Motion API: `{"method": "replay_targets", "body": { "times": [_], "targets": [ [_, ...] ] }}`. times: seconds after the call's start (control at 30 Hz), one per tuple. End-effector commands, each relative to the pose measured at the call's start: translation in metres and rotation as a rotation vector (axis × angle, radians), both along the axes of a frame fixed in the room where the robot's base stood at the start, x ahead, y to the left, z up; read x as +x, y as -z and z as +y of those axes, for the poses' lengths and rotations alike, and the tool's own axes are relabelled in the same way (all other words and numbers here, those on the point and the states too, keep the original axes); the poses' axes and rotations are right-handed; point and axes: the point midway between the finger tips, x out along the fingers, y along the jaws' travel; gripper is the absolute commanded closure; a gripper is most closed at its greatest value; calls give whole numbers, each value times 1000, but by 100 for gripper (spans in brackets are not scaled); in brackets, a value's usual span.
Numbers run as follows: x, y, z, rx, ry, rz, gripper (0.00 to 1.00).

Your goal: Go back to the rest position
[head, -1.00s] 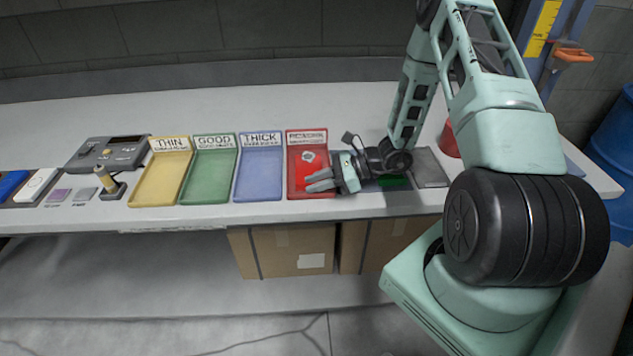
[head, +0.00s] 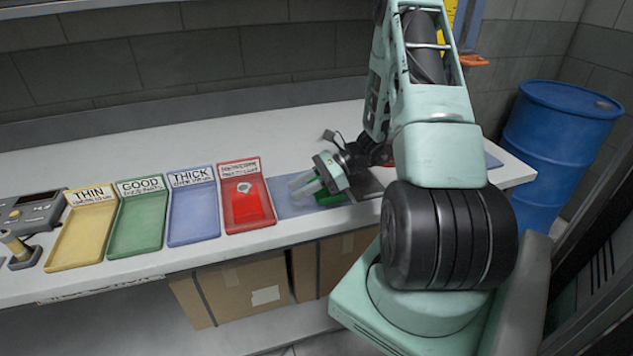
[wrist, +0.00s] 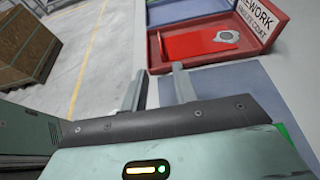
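My gripper (head: 303,188) is above the right part of the bench, just right of the red rework tray (head: 262,222). In the wrist view my gripper (wrist: 158,88) shows two grey fingers standing apart with nothing between them. The red tray (wrist: 275,57) lies beyond the fingertips there and holds a flat red part (wrist: 200,43) with a round grey spot. The same red part (head: 246,206) shows in the head view. A blue-grey mat (head: 286,207) lies under the gripper, with a green item (head: 330,199) partly hidden by it.
Yellow (head: 75,239), green (head: 130,230) and blue (head: 190,221) trays stand in a row left of the red one. A grey device (head: 30,212) is at the far left. A blue barrel (head: 558,140) stands beyond the bench's right end. Cardboard boxes (head: 238,287) sit below.

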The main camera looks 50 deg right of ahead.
Motion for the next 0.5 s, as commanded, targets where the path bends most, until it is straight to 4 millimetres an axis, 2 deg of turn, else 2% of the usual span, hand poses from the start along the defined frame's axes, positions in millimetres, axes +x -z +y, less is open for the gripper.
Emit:
{"method": "replay_targets", "body": {
  "times": [0.03, 0.2, 0.5],
  "targets": [
    [-5, -2, -9, -4, 5, 0, 71],
    [-17, -12, -27, -1, 2, 0, 71],
    [-24, -17, -35, 0, 0, 1, 71]
  ]
}}
